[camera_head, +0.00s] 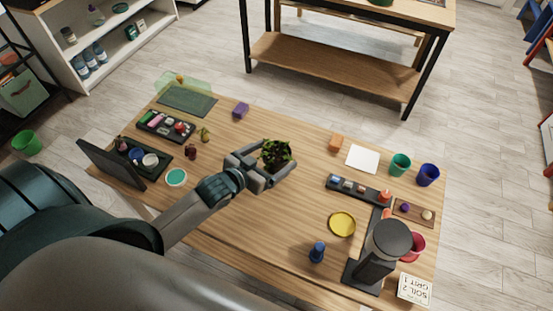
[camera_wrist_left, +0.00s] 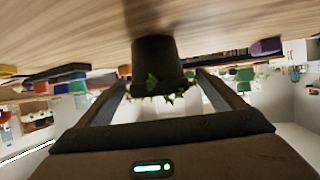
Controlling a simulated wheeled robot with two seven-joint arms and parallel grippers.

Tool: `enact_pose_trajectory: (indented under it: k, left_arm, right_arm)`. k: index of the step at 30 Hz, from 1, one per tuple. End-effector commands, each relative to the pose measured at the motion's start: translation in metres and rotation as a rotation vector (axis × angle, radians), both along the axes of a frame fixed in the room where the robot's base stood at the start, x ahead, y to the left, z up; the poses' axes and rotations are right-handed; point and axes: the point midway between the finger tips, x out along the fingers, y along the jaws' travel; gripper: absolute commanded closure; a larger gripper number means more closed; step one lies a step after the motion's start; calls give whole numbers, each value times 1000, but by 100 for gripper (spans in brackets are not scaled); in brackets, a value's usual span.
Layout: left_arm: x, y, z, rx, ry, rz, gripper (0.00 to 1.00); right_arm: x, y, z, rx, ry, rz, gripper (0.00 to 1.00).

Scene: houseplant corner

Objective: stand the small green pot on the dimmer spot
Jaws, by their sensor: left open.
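My left gripper (camera_head: 272,165) is open around a leafy potted plant (camera_head: 275,152) at the middle of the wooden table. In the left wrist view, inverted, its dark pot (camera_wrist_left: 154,60) stands on the table between the spread fingers (camera_wrist_left: 160,95), with gaps at both sides. The pot looks nearly black there, and leaves hide it in the head view. A small green pot or cup (camera_head: 401,164) stands apart at the right, beside a blue one (camera_head: 428,174). A dark green mat (camera_head: 187,101) lies at the far left; a white sheet (camera_head: 363,159) lies right of the gripper. My right gripper is not in view.
A purple block (camera_head: 241,110) and an orange block (camera_head: 336,142) stand near the far edge. A black tray (camera_head: 166,126) holds small items at left. A yellow dish (camera_head: 341,224), a blue piece (camera_head: 317,252) and a dark machine (camera_head: 378,256) stand nearer right. The table between plant and mat is mostly clear.

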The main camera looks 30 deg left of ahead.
Motion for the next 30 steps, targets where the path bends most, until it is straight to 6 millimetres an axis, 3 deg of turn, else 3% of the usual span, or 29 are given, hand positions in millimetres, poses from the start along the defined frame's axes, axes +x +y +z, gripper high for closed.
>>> enact_pose_trajectory:
  k: [9,15,30]
  left_arm:
    - [29,-8,-3,0,0,1,10]
    - [45,-12,-13,0,0,0,10]
    - [47,-12,-15,0,0,0,10]
  right_arm:
    - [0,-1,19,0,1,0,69]
    - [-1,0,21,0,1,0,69]
    - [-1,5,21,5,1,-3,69]
